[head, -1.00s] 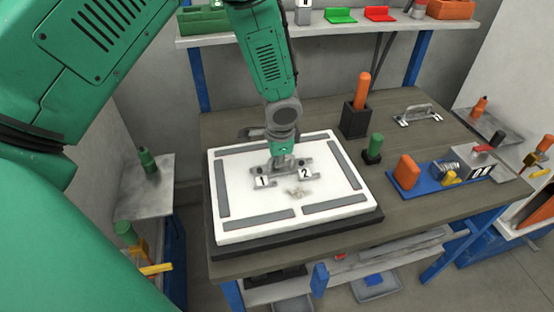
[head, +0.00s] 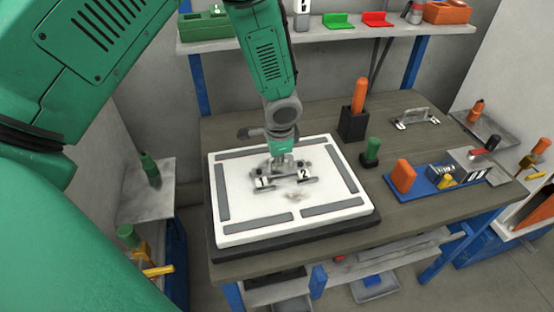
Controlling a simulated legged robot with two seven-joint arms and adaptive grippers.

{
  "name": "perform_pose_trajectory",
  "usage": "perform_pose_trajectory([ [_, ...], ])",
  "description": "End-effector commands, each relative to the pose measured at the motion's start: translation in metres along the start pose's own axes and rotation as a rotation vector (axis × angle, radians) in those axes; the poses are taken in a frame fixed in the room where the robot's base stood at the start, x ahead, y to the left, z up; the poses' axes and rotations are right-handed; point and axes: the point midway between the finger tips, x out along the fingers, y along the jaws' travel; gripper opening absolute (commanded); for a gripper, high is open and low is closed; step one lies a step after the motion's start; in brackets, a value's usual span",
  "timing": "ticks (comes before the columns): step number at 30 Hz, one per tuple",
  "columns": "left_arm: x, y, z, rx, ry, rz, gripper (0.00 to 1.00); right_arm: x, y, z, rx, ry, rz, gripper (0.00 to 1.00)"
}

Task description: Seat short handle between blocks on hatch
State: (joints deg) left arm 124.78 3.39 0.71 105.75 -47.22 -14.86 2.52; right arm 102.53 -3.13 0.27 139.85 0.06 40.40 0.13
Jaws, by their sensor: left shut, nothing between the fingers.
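The white hatch (head: 235,220) with grey edge strips lies on a dark base on the bench. Two small blocks, labelled 1 (head: 264,183) and 2 (head: 303,174), stand near its middle, with grey metal pieces around them. My left gripper (head: 282,168) points down at the hatch, just behind and between the blocks; it is shut and holds nothing. It partly hides the area between the blocks, so I cannot tell whether a short handle sits there. A silvery handle (head: 414,116) with light feet stands on the bench at the back right. My right gripper is not in view.
An orange-handled tool stands in a black holder (head: 352,124) behind the hatch. A green-topped peg (head: 372,149) and a blue tray (head: 421,187) with an orange block are to the right. A shelf (head: 340,32) spans the back.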

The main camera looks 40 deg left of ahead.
Motion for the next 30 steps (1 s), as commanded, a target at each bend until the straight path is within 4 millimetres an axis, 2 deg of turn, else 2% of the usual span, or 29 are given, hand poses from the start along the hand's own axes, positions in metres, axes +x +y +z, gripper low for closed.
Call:
perform_pose_trajectory([
  [13,0.000,0.000,0.000,0.000,0.001,0.003,0.00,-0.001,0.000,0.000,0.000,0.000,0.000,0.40],
  [30,-0.002,0.008,-0.005,0.000,0.001,0.050,0.00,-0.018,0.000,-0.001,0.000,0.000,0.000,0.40],
])
